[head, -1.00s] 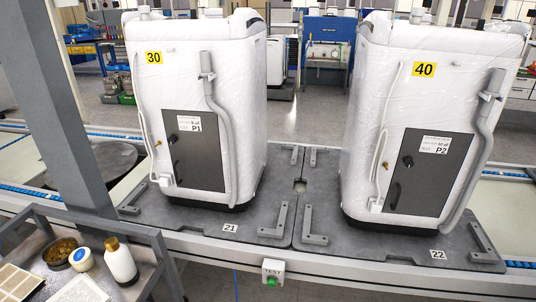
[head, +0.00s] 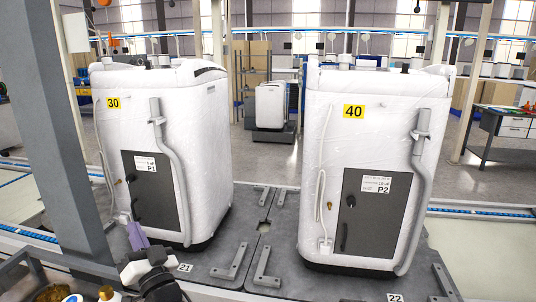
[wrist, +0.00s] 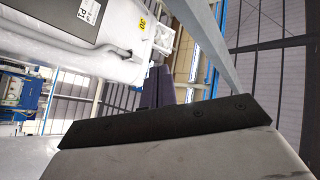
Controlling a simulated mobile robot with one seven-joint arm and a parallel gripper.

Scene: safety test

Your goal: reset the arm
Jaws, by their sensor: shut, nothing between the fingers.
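My gripper (head: 138,236) shows in the head view at the lower left, in front of the left white appliance marked 30 (head: 160,110). Its purple fingers are together with nothing between them. My white and black wrist lies below them at the bottom edge. In the wrist view the purple fingers (wrist: 152,90) rise behind a dark bar, partly hidden. The fingers overlap the lower left of the appliance in the head view; I cannot tell whether they touch it.
A second white appliance marked 40 (head: 375,120) stands to the right. Both stand on grey pallets (head: 232,262) with raised corner brackets. A grey post (head: 62,130) rises at the left. The trolley at the lower left holds a bowl and a bottle. Open floor lies behind the appliances.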

